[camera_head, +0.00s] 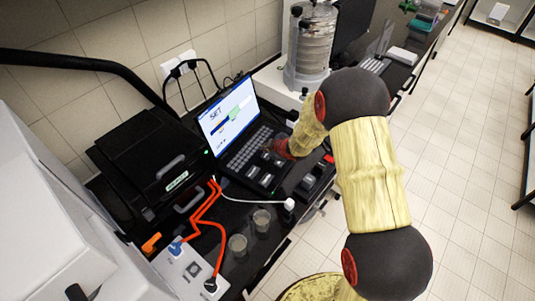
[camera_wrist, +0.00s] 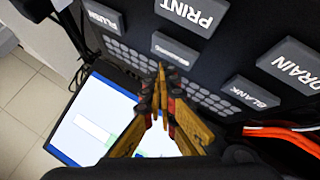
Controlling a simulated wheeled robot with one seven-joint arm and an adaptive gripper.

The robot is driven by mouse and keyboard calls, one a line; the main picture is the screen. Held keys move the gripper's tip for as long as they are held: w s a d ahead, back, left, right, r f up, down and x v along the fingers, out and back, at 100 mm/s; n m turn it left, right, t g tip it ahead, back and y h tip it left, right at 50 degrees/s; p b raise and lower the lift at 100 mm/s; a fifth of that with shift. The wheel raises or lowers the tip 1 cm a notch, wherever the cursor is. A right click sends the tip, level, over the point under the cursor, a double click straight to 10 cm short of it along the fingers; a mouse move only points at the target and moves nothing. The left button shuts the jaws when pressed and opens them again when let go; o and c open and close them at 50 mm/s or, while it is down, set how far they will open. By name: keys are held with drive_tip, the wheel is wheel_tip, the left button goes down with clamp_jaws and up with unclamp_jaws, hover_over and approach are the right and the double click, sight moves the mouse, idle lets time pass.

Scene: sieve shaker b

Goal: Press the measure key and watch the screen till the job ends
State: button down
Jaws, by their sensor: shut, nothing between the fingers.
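The screen (camera_head: 228,118) stands open on the black bench device; it shows a white page with a blue band and large text that seems to read SET. It also shows upside down in the wrist view (camera_wrist: 92,125). A small grey key (camera_wrist: 176,47) with a label too blurred to read lies right at my fingertips, among keys marked PRINT (camera_wrist: 193,14), DRAIN (camera_wrist: 295,63), BLANK (camera_wrist: 252,92) and FLUSH (camera_wrist: 103,22). My gripper (camera_wrist: 164,68) is shut and empty, its tips over or at that key's edge; contact cannot be told.
A black case (camera_head: 150,150) stands left of the device. Two beakers (camera_head: 238,243) (camera_head: 262,220) stand in front, near orange cables (camera_head: 205,205) and a white power strip (camera_head: 190,270). A metal sieve stack (camera_head: 310,45) stands behind. Open floor (camera_head: 460,170) lies to the right.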

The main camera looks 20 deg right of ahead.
sight(266, 154)
drive_tip(key=shift+f, duration=0.1)
idle(0.5)
drive_tip(key=shift+f+b, duration=0.35)
drive_tip(key=shift+f+b, duration=0.4)
drive_tip(key=shift+f, duration=0.05)
idle(0.7)
idle(0.3)
drive_tip(key=shift+r+p, duration=0.8)
drive_tip(key=shift+r, duration=0.15)
wheel_tip(266, 154, up, 5)
drive_tip(key=p, duration=0.4)
idle(0.7)
